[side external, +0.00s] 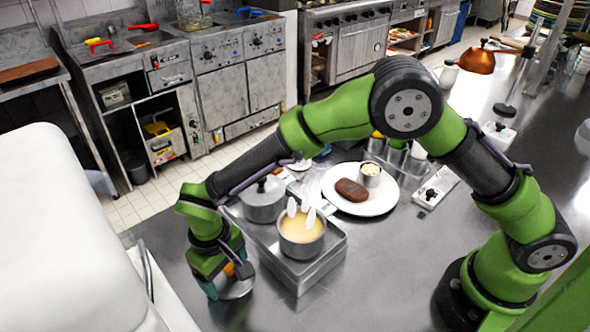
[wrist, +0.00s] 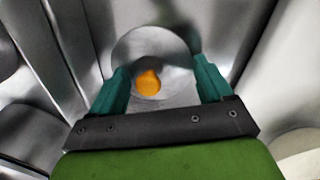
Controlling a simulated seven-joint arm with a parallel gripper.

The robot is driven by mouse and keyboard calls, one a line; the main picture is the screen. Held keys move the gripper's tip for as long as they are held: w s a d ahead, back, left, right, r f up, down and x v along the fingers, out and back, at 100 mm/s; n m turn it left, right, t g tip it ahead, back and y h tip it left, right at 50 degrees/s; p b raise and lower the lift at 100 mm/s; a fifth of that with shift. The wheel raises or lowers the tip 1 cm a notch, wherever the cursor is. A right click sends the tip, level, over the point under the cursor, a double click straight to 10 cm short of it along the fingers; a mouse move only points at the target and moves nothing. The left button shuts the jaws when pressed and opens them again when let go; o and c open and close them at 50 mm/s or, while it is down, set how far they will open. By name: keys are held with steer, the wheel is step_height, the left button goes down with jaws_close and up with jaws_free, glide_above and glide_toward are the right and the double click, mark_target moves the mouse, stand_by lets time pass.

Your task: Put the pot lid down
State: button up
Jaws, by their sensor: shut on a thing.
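The pot lid (side external: 237,289) is a grey metal disc with an orange knob, low at the counter's front left, beside the metal stove. My gripper (side external: 226,282) is down at it with teal fingers. In the wrist view, the lid (wrist: 176,57) lies between the two fingers of my gripper (wrist: 162,80), its orange knob showing. I cannot tell whether the lid touches the counter. An open pot (side external: 301,238) of yellow soup with pale pieces stands on the stove (side external: 300,277). A second, covered pot (side external: 263,207) stands behind it.
A white plate (side external: 375,207) holds a brown patty (side external: 351,190) and a small metal cup (side external: 370,173). The counter (side external: 375,285) is clear right of the stove. A white rounded object (side external: 60,220) fills the left side, close to my gripper.

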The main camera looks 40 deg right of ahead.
mark_target(224, 281)
steer(key=shift+f, duration=0.55)
steer(key=o, duration=0.9)
steer(key=shift+o, duration=0.2)
step_height(224, 281, up, 13)
steer(key=d+r+m+t+y, duration=0.1)
steer(key=d+r, duration=0.7)
steer(key=d, duration=0.1)
steer(key=s+d+r+m+t+y, duration=0.1)
steer(key=s+d+r+m+t, duration=0.1)
steer(key=s+d, duration=0.5)
steer(key=s+d+r+m+t, duration=0.2)
steer(key=s+d, duration=0.5)
steer(key=d, duration=0.5)
steer(key=shift+d+m+t+y, duration=0.25)
steer(key=shift+m+t+y, duration=0.15)
steer(key=shift+m+t, duration=0.5)
steer(key=shift+r, duration=0.15)
